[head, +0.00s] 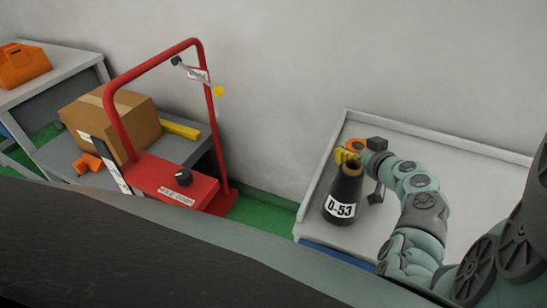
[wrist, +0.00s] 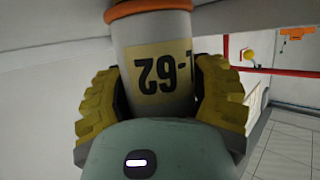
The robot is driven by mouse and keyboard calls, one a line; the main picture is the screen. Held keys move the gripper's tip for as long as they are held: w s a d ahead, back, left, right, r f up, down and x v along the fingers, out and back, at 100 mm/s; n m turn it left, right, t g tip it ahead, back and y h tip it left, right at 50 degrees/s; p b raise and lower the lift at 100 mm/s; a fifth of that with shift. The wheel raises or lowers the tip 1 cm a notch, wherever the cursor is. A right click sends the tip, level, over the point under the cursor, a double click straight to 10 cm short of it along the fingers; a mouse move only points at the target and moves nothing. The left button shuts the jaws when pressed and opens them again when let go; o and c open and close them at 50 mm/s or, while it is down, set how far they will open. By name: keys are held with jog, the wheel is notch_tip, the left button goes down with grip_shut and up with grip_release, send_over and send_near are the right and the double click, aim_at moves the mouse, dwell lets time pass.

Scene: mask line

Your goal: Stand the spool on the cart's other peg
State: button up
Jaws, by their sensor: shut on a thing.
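My gripper (head: 347,155) has yellow pads. In the wrist view my gripper (wrist: 160,95) is shut on a light grey spool (wrist: 158,35) with an orange band and a label, upside down there, ending in "-62". In the head view only the orange end of this spool (head: 357,144) shows past my gripper. I cannot make out a bare peg. Whether the held spool touches anything is unclear.
An orange case (head: 22,66) sits far left. The right surface looks largely clear.

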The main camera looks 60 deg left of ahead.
jog(key=o, duration=1.4)
